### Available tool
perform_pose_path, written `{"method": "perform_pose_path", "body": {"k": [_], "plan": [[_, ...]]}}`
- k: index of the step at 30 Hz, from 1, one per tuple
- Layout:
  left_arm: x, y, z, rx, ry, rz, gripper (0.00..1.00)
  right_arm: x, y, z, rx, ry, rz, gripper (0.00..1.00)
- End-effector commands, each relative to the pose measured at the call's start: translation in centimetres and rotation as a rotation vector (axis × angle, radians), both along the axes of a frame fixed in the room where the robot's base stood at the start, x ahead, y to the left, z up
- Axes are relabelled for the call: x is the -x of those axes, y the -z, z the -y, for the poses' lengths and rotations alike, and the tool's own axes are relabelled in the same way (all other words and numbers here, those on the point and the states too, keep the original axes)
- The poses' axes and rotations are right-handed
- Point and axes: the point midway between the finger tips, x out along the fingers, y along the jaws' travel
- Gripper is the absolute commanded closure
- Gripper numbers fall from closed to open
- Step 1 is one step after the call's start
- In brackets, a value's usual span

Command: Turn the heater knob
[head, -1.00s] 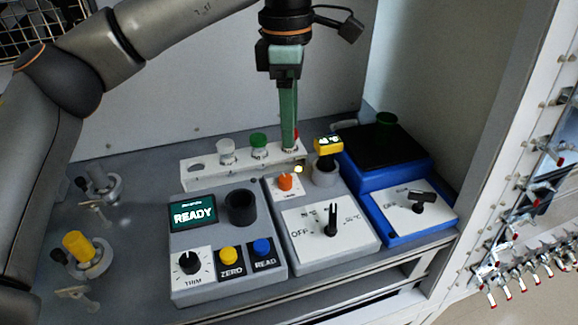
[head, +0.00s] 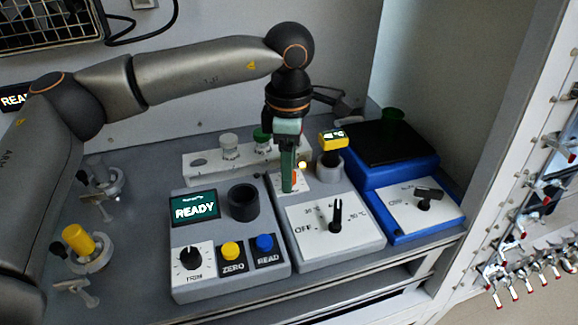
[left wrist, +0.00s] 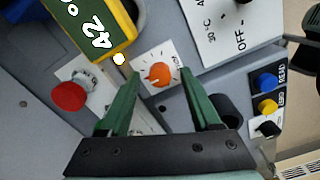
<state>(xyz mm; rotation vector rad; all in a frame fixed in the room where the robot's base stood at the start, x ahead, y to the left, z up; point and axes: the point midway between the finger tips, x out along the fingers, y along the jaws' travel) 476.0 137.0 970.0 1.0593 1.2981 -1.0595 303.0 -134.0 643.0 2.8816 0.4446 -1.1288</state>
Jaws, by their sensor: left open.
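The middle grey unit (head: 352,250) carries a black pointer knob (head: 337,216) on a white plate marked OFF, 30 and 50 °C. The pointer stands roughly upright in the head view. Behind it is a small orange knob (left wrist: 158,75) on a white dial plate (left wrist: 150,55). My left gripper (head: 288,188) points down over the orange knob and mostly hides it in the head view. In the left wrist view, the open green fingers (left wrist: 159,73) stand on either side of the orange knob with gaps; contact is not visible. My right gripper is out of view.
A yellow display (head: 333,139) stands close behind the gripper. A white rack (head: 200,166) with capped vials is behind left. The READY unit (head: 222,270) is left, a blue unit (head: 440,222) right. Valves (head: 88,248) stand at far left.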

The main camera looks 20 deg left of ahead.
Motion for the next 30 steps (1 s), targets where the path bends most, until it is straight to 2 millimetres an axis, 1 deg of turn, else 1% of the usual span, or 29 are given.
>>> {"method": "perform_pose_path", "body": {"k": [7,8,24,25,30], "plan": [[0.00,0.11,0.00,0.000,0.000,0.000,0.36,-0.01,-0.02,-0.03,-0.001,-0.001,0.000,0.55],[0.00,0.10,0.00,0.000,0.000,0.000,0.38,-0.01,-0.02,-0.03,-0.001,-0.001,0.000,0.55],[0.01,0.07,0.01,0.000,0.000,0.000,0.99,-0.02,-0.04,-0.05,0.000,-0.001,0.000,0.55],[0.01,0.07,0.01,0.000,0.000,0.000,1.00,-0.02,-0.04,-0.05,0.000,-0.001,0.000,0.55],[0.01,0.06,0.02,0.000,0.000,0.000,1.00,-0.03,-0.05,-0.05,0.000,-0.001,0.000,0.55]]}}
